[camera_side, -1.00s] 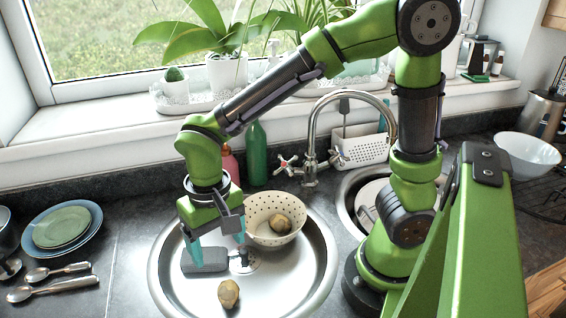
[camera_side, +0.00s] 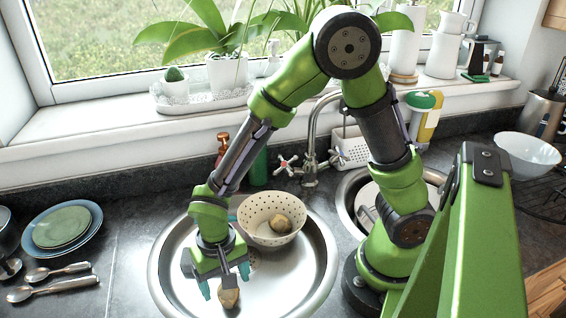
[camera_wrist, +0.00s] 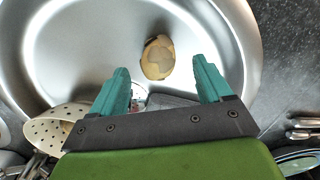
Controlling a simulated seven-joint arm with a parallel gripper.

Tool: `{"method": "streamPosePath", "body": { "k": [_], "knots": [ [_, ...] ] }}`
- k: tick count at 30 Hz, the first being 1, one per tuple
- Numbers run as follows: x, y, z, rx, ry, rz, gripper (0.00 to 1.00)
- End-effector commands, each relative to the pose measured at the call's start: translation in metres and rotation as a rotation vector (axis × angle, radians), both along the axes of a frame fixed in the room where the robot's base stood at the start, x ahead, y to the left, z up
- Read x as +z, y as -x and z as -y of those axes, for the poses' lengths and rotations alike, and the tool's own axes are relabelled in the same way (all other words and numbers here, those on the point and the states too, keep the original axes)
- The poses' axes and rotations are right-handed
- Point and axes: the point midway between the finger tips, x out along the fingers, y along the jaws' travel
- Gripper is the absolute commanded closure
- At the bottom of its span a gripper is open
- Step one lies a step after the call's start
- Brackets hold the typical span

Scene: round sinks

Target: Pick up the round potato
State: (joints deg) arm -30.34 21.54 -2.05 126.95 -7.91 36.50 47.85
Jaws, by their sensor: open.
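A potato (camera_side: 229,297) lies on the floor of the round steel sink (camera_side: 322,262), near its front. It also shows in the wrist view (camera_wrist: 157,58), brown with a paler patch, beyond the fingertips and roughly between them. My gripper (camera_side: 225,286) is open, its teal fingers pointing down just above and around the potato in the side view. The gripper also shows in the wrist view (camera_wrist: 163,78) with nothing between its fingers. A second potato (camera_side: 279,224) sits in the spotted colander (camera_side: 258,234) at the back of the sink. Which potato is rounder is hard to tell.
The sink's raised rim surrounds the potato. The colander (camera_wrist: 52,130) stands close behind the gripper. A tap (camera_side: 311,150) rises behind the sink. Plates (camera_side: 84,239) and spoons (camera_side: 50,282) lie on the counter to the left.

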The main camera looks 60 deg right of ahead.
Motion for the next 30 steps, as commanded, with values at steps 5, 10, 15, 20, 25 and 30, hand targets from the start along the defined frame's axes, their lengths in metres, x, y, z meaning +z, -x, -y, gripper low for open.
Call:
{"method": "streamPosePath", "body": {
  "k": [5, 10, 15, 20, 25, 30],
  "knots": [
    [-0.029, 0.004, 0.002, -0.001, 0.003, -0.006, 0.21],
    [-0.044, 0.004, 0.002, 0.000, 0.002, -0.002, 0.21],
    [-0.045, 0.003, 0.001, 0.000, 0.000, 0.000, 0.21],
    [-0.045, 0.003, 0.001, 0.000, 0.000, 0.000, 0.35],
    [-0.045, 0.003, 0.001, 0.000, 0.001, -0.001, 0.61],
    [-0.045, 0.003, 0.001, 0.000, 0.000, 0.000, 0.83]
  ]
}}
